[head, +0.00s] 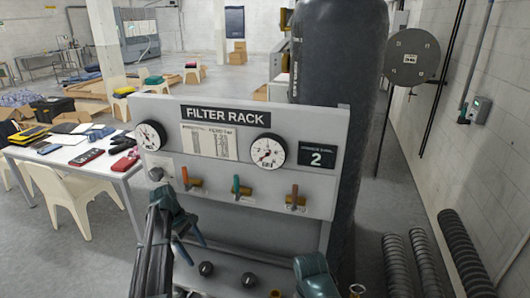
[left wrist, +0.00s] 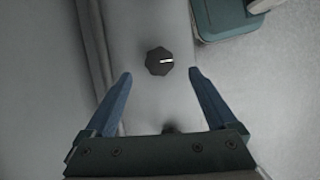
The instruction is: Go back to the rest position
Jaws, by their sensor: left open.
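My left gripper (head: 197,254) is in front of the filter rack (head: 260,225), low at its left side, with its two blue fingers apart. In the left wrist view the open fingers (left wrist: 160,73) point towards a dark knob (left wrist: 160,61) with a white mark. The knob shows just past the fingertips, and nothing is held. I cannot tell the gap to the panel. My right gripper does not show clearly in either view.
The rack bears two gauges (head: 268,151) and several valve handles (head: 236,184). A teal object (head: 315,275) is at the lower right. A dark tank (head: 337,60) stands behind. A cluttered white table (head: 60,155) is left, and coiled hoses (head: 463,250) are right.

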